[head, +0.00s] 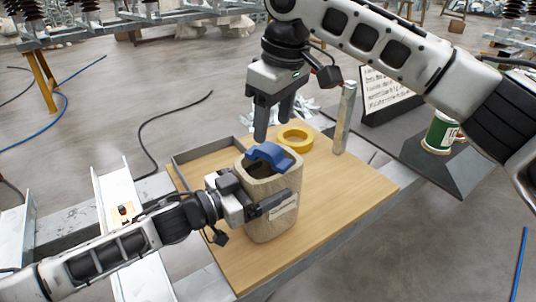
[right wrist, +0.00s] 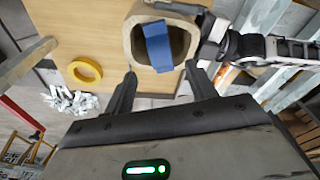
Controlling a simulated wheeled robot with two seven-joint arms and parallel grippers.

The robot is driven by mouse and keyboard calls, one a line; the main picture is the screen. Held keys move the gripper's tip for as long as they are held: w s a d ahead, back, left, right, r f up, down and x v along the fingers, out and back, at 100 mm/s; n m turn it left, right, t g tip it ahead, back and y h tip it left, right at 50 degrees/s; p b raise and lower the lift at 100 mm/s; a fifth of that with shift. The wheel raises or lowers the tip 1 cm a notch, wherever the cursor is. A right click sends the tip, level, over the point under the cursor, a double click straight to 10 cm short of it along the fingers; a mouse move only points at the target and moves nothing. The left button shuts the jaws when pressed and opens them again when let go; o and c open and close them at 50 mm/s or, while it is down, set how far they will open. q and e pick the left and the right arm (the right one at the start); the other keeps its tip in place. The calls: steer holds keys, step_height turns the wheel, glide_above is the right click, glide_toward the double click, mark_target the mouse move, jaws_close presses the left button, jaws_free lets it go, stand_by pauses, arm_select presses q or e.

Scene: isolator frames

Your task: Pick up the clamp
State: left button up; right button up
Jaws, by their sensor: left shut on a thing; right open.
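The blue clamp (head: 268,156), a bent blue piece, lies across the open top of a beige square container (head: 270,222). In the right wrist view the clamp (right wrist: 158,45) spans the mouth of the container (right wrist: 132,38). My left gripper (head: 255,203) is shut on the container at its left and front side. My right gripper (head: 273,125) is open and empty, pointing down just above the clamp; its fingertips (right wrist: 160,70) show below the clamp in the right wrist view. The container's inside is mostly dark.
The container stands on a wooden board (head: 340,196). A yellow tape ring (head: 295,138) lies behind it, with an upright metal bar (head: 345,118) to the right. A grey tray edge (head: 205,149) is behind left. A green can (head: 439,132) stands far right. The board's right front is clear.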

steer(key=f, duration=0.6)
steer(key=shift+w+a, duration=0.15)
steer(key=shift+a, duration=0.25)
steer(key=shift+r, duration=0.1)
jaws_close()
step_height(320, 180, up, 10)
glide_above(269, 147)
steer(key=d, duration=0.2)
steer(key=shift+f, duration=2.7)
